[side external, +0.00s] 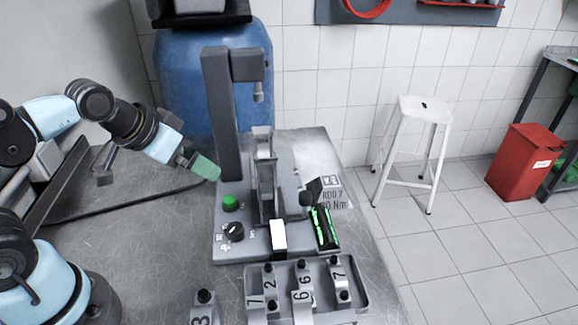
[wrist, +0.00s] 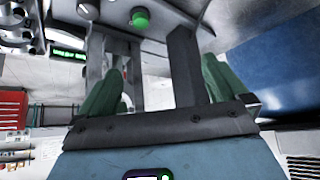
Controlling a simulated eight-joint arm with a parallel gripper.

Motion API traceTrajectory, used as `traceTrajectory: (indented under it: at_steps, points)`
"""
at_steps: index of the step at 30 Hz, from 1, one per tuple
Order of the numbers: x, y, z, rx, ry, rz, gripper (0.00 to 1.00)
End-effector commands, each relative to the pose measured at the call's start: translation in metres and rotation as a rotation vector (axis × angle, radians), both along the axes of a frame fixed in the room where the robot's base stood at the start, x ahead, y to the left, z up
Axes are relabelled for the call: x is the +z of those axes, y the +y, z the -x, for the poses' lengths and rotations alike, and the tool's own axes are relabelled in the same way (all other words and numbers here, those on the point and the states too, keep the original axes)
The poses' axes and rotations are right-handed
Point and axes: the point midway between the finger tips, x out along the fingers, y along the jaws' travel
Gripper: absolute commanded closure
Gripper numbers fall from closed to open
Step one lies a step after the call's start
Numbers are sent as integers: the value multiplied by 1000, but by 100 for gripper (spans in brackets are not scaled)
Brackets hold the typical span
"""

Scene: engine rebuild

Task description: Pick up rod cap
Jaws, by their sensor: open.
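Several grey numbered metal pieces, apparently the rod caps, sit in a shallow tray (side external: 363,300) at the bottom of the side view. A piece marked 3 (side external: 203,312) stands outside the tray to the left, cut by the frame edge. My gripper (side external: 212,170), with green fingers, is left of the grey fixture and above the bench, well away from the tray. In the wrist view my gripper (wrist: 158,80) is open, with no part held between its fingers.
The grey fixture (side external: 222,110) has a tall post, a green button (side external: 230,203), a knob (side external: 235,232) and a green-lit display (side external: 324,228). A blue barrel (side external: 180,75) stands behind. A white stool (side external: 415,125) and red bin (side external: 525,165) are far right.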

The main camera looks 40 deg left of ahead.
Motion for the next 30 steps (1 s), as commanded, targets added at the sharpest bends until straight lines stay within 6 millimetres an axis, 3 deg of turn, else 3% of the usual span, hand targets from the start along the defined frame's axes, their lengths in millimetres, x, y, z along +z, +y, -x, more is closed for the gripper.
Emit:
traceTrajectory:
  at_steps: [1, 9, 20, 30]
  points:
    - [0, 0, 0, 0, 0, 0, 5]
    - [0, 0, 0, 0, 0, 0, 46]
    - [4, 0, 0, 0, 0, 0, 47]
    - [53, -2, 0, -16, 5, -7, 47]
